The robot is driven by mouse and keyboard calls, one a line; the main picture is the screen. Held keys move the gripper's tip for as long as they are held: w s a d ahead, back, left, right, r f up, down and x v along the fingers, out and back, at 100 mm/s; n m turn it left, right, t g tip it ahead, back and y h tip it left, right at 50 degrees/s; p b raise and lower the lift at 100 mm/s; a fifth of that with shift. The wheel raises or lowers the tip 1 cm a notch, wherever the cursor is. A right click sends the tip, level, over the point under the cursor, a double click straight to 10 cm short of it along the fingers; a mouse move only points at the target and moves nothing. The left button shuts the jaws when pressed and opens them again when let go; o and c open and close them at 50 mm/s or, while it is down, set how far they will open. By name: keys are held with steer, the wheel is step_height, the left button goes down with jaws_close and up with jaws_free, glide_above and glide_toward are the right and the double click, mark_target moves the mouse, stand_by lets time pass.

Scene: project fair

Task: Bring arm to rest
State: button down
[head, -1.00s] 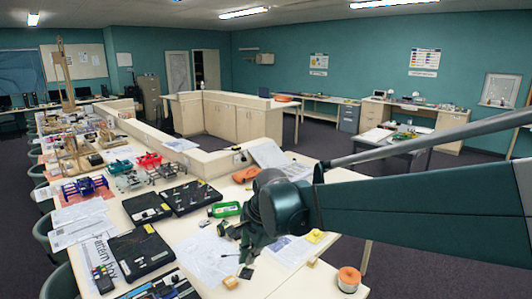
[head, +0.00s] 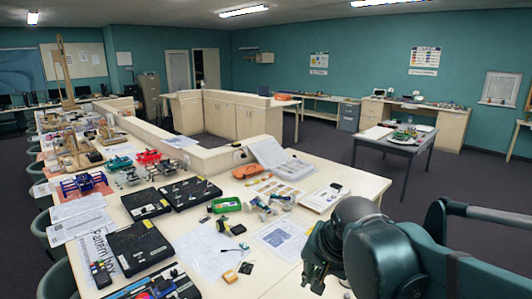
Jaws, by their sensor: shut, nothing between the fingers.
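My gripper (head: 318,272) shows in the head view at the lower middle right, at the end of my dark green arm. It hangs over the right front part of the long pale table (head: 345,180) and points down. Its fingers are small and dark and look closed, with nothing seen between them. The arm reaches in from the right edge. It hides the near right corner of the table and whatever lies there.
The table holds papers, black cases (head: 140,250), a green tool (head: 227,205), an orange item (head: 247,171) and an open white box (head: 280,160). A low partition (head: 215,160) runs behind. A grey desk (head: 395,146) stands beyond, with open floor around it.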

steer(key=s+d+f+n+t+b, duration=0.1)
steer(key=s+d+f+n, duration=0.1)
steer(key=s+d, duration=0.3)
steer(key=s+d+f+n+t+h+b, duration=0.1)
steer(key=s+d+f+n, duration=0.2)
steer(key=s+d, duration=0.2)
steer(key=shift+s+d+f+n, duration=0.2)
steer(key=shift+s+n, duration=0.1)
steer(key=shift+s, duration=0.1)
steer(key=shift+a, duration=0.1)
stand_by(1.2)
